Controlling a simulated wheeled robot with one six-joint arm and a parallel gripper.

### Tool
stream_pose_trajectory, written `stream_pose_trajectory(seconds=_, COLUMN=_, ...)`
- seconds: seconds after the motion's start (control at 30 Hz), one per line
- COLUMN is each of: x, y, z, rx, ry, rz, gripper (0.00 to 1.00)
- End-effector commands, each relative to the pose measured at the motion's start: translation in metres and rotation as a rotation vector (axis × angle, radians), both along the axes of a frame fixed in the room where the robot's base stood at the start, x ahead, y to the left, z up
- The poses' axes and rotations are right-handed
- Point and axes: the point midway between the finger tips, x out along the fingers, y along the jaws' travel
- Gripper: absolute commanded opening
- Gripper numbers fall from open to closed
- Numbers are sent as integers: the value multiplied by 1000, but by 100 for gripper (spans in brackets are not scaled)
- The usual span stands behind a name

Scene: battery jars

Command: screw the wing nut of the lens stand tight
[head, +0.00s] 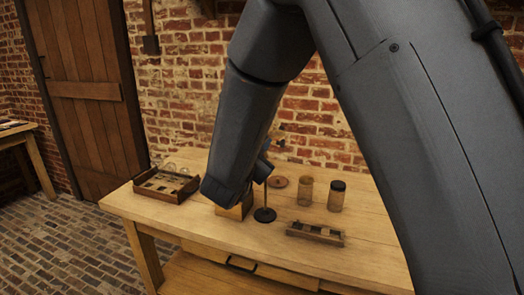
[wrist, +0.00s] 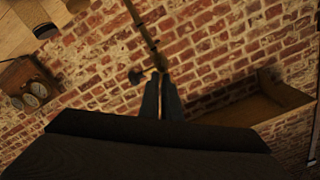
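The lens stand has a round black base (head: 264,214) on the workbench and a thin upright rod; its upper part is partly hidden by my arm in the head view. My gripper (head: 263,168) is beside the upper part of the stand. In the wrist view a slim brass-coloured rod (wrist: 143,30) runs down to the tips of my gripper (wrist: 161,76), with a small dark knob (wrist: 135,77) to their left. The two fingers are close together, their tips at the brass piece. The wing nut is not clearly distinguishable, and a grip on it cannot be made out.
On the workbench (head: 180,222) a wooden tray (head: 165,186) stands at the left. Two jars (head: 305,192) (head: 337,196) and a reddish disc (head: 279,182) are to the right of the stand. A low wooden rack (head: 315,234) lies in front. A brick wall is behind.

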Motion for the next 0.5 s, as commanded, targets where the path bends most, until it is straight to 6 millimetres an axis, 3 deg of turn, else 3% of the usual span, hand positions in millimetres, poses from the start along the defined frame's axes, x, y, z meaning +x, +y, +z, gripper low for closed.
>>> stream_pose_trajectory(seconds=0.5, x=-1, y=-3, z=-10, rx=464, ry=-171, rz=4, gripper=0)
